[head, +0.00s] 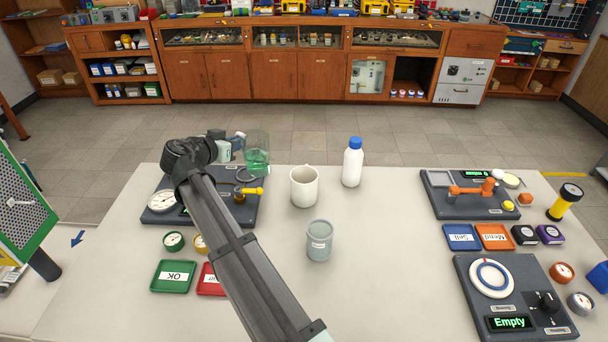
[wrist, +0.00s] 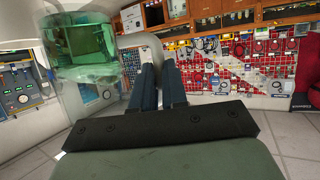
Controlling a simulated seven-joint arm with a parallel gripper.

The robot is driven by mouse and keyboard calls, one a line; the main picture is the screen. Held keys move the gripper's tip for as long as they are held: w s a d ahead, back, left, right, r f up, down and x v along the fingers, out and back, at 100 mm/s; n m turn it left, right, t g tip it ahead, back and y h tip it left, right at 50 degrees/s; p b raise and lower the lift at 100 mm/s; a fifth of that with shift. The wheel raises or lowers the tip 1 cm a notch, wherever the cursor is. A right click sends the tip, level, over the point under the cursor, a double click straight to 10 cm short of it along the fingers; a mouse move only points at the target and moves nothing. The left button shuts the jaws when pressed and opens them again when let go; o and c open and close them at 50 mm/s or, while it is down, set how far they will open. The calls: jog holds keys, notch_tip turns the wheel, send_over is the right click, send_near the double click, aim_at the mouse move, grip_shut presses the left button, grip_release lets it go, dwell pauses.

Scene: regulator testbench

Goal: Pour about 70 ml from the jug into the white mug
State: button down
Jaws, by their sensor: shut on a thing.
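The clear jug (head: 257,157) holds green liquid and looks about upright near the far edge of the table, left of the mug. My gripper (head: 238,143) is shut on the jug's handle side, at the jug's left. In the wrist view my two dark fingers (wrist: 160,88) are close together on the pale handle, and the jug (wrist: 85,45) with its green liquid fills the upper left. I cannot tell how far the jug is above the table. The white mug (head: 304,188) stands upright, right of the jug and apart from it. Its inside bottom is hidden.
A white bottle with a blue cap (head: 352,162) stands right of the mug. A grey labelled cup (head: 319,241) stands in front. A gauge panel (head: 163,207) lies under my arm at left. The table's middle right is clear.

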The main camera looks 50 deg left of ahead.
aim_at(267, 134)
jog(key=shift+d+f, duration=0.1)
dwell(0.4)
jog(key=w+d+r+m+g+y, duration=0.2)
jog(key=d+m, duration=0.1)
jog(key=shift+w+d+r+g, duration=0.2)
jog(key=shift+w+g, duration=0.1)
jog(key=shift+w, duration=0.1)
jog(key=shift+w+d+m+g+y, duration=0.4)
jog(key=shift+w+d+m+y, duration=0.15)
jog(key=shift+d+m, duration=0.25)
jog(key=shift+w+d+m+g+y, duration=0.6)
jog(key=shift+m+y, duration=0.15)
jog(key=shift+m, duration=0.25)
jog(key=shift+w+d+r, duration=0.15)
jog(key=shift+r, duration=0.25)
jog(key=shift+w+d+r+m+y, duration=0.15)
jog(key=shift+r+m+y, duration=0.1)
jog(key=shift+m+y, duration=0.2)
jog(key=shift+w+d, duration=0.1)
jog(key=shift+d, duration=0.05)
jog(key=shift+w+d+f+m+g+y, duration=0.15)
jog(key=shift+w+d+m+g+y, duration=0.15)
jog(key=shift+m+g, duration=0.15)
